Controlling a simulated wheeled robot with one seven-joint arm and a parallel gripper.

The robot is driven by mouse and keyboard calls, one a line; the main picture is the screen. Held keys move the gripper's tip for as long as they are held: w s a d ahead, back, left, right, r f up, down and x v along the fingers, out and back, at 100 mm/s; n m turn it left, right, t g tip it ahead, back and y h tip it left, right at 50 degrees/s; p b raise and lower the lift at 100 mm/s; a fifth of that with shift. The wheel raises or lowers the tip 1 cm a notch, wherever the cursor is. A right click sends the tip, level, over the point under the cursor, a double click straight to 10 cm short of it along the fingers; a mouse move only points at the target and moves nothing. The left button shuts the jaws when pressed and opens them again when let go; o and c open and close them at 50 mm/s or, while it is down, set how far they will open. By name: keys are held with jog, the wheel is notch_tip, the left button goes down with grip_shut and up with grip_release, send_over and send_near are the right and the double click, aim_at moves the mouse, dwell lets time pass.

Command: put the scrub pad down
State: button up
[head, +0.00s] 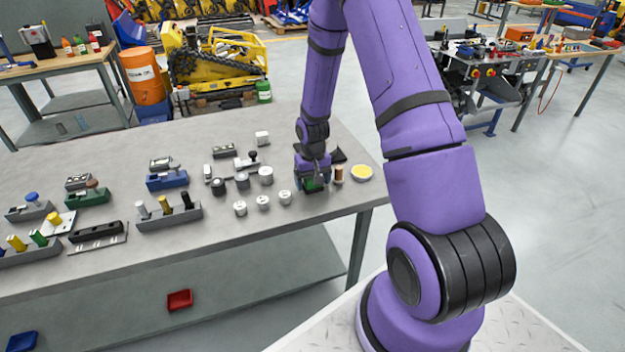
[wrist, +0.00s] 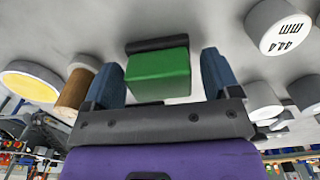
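The scrub pad (wrist: 159,74) is a green block with a dark layer along its far edge. It lies between the two blue fingers of my gripper (wrist: 163,76) in the wrist view. Bare grey shows between the pad and the right finger; the left finger is very close to it, and I cannot tell if they touch. The fingers stand wide apart, so my gripper looks open around the pad. In the head view my gripper (head: 311,181) is low at the right end of the grey table (head: 245,215), with the pad's green (head: 310,184) partly hidden by it.
A brown spool (head: 339,174) and a yellow-topped round dish (head: 362,172) stand close to the right of my gripper. Small white cylinders (head: 285,198) and a white-topped round piece (head: 265,175) stand to its left. The table's front edge is close by.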

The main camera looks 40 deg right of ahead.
jog(key=shift+r, duration=0.1)
notch_tip(320, 180, up, 12)
notch_tip(320, 180, up, 10)
jog(key=t, duration=0.1)
send_over(313, 177)
jog(key=s+a, duration=0.2)
jog(key=a, duration=0.1)
jog(key=s+a+r+n+t, duration=0.1)
jog(key=s+a+r, duration=0.4)
jog(key=r, duration=0.5)
jog(key=s+a+r+n+t, duration=0.1)
jog(key=s+a+r, duration=0.1)
jog(key=s+r, duration=0.3)
jog(key=s+a+r+n+t, duration=0.1)
jog(key=s+r, duration=0.4)
jog(key=s, duration=0.9)
jog(key=shift+s+a+t, duration=0.25)
jog(key=shift+a+t, duration=0.35)
jog(key=shift+a, duration=0.45)
jog(key=shift+o, duration=0.5)
